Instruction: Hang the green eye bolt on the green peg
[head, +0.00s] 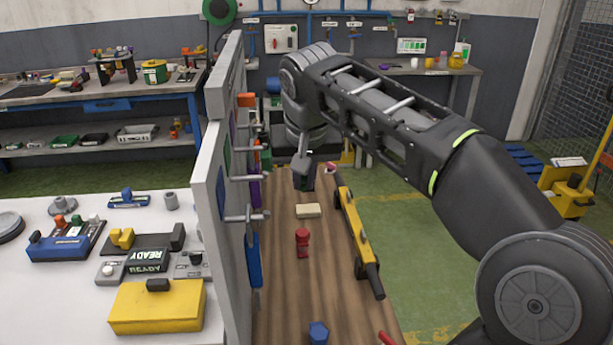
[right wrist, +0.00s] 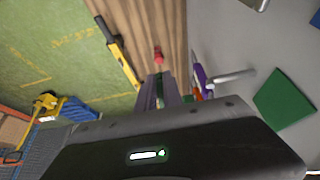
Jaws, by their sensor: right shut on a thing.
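My right gripper (head: 303,172) is shut above the wooden table, just right of the upright grey board. It also shows in the right wrist view (right wrist: 170,92), where a narrow green strip, part of the green eye bolt (right wrist: 159,92), is seen between its fingers. Most of the bolt is hidden by the gripper. The board (head: 237,285) carries several grey pegs (head: 245,217) on its right face. A green patch (head: 227,150) marks the board; it looks larger in the right wrist view (right wrist: 285,98), apart from the gripper. I cannot tell exactly which peg belongs to it. My left gripper is out of view.
A blue piece (head: 254,262) and a purple piece (head: 255,193) hang by the board. On the table (head: 285,280) lie a red piece (head: 302,241), a cream block (head: 308,210), a blue piece (head: 318,332) and a yellow level (head: 354,230). A white bench stands left.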

